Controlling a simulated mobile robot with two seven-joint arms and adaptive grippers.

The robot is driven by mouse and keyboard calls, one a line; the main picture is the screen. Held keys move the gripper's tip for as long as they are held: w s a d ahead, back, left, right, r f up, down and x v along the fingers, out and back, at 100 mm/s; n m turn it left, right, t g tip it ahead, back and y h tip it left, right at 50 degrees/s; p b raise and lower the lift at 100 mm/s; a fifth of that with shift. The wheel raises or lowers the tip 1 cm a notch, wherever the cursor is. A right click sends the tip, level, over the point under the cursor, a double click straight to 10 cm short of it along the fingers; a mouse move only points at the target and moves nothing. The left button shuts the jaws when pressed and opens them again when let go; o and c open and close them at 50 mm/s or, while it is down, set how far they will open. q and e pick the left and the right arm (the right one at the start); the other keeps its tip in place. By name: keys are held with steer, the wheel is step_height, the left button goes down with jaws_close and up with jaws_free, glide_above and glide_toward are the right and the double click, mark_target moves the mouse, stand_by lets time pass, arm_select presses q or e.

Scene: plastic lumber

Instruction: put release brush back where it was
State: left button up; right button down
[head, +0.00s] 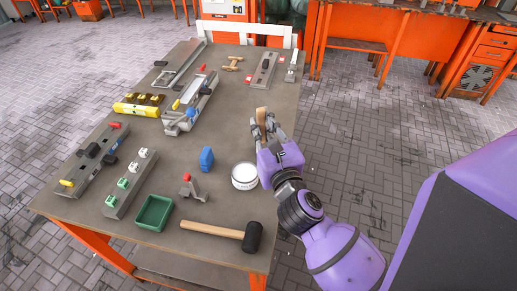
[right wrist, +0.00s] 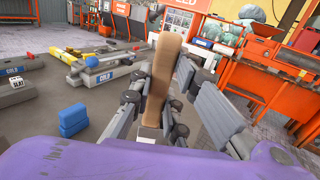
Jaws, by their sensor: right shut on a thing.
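My right gripper (head: 264,126) is shut on the release brush (head: 261,114), whose brown wooden handle points up between the fingers. In the right wrist view the brush (right wrist: 163,75) stands nearly upright between the fingers (right wrist: 160,105), and its lower end is mostly hidden. The gripper is over the right side of the table. A round white tin (head: 245,177) stands on the table just left of my right wrist. My left gripper is not in view.
A blue block (head: 206,158), a red-topped grey clamp (head: 191,187), a green tray (head: 154,213) and a black-headed mallet (head: 222,231) lie left and in front. Grey moulds, a yellow block (head: 138,104) and a wooden piece (head: 232,63) lie farther back. The table (head: 229,115) is clear left of the gripper.

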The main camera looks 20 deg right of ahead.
steer(key=w+d+r+m+h+b, duration=0.1)
steer(key=w+d+h, duration=0.1)
steer(key=w+d, duration=0.35)
step_height(320, 180, down, 10)
steer(key=w+b, duration=0.2)
steer(key=b, duration=0.1)
steer(key=shift+a+r+m, duration=0.2)
steer(key=shift+a+m, duration=0.1)
steer(key=shift+a, duration=0.05)
steer(key=c, duration=1.7)
jaws_free()
steer(key=shift+w, duration=0.1)
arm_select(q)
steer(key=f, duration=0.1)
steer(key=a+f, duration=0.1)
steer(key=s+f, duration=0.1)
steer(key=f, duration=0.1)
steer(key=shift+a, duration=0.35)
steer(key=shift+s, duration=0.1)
